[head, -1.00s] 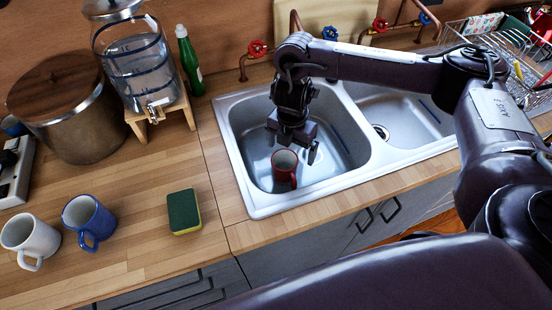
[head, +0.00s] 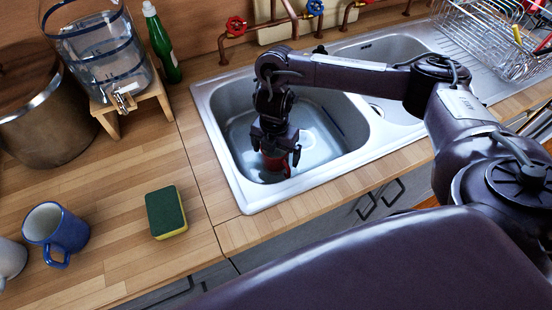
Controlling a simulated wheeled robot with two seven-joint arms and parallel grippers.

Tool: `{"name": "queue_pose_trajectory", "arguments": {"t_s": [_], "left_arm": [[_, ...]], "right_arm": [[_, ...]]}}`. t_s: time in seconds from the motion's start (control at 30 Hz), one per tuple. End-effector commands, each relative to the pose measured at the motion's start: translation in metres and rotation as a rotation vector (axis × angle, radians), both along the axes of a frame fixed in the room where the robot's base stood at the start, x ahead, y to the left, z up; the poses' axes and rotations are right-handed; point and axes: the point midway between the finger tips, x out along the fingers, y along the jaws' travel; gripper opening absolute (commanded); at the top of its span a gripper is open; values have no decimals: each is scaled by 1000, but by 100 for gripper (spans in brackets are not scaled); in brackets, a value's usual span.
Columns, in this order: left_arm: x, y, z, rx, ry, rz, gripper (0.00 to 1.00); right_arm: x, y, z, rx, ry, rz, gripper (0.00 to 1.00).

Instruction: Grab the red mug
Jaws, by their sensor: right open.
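The red mug (head: 271,164) stands in the left basin of the sink (head: 233,182), near its front side. My right gripper (head: 276,157) points down over the mug, open, with its fingers at the mug's upper part. The gripper hides the mug's rim and much of its body. I cannot tell whether the fingers touch it. My left gripper does not show.
The basin walls surround the mug and my right gripper. A green and yellow sponge (head: 166,211) and a blue mug (head: 57,232) are on the wooden counter at left. A green bottle (head: 163,47) and a glass dispenser (head: 107,58) stand behind. A dish rack (head: 487,38) is at upper right.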

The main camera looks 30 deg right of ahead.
Motion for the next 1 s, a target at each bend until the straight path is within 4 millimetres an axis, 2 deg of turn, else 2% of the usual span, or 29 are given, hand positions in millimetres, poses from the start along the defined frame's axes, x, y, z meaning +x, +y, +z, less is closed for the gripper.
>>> {"name": "queue_pose_trajectory", "arguments": {"t_s": [0.03, 0.1, 0.37, 0.8, 1.0], "left_arm": [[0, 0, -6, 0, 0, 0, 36], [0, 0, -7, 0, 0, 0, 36], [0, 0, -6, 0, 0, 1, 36], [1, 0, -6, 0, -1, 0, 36], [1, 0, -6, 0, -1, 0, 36]], "right_arm": [[0, 0, -10, 1, 2, -2, 96], [0, 0, -14, 1, 1, -1, 96], [0, 0, -14, 0, -1, 0, 96], [0, 0, -14, 0, -1, -1, 40], [1, 0, -14, 0, -2, -1, 40]]}}
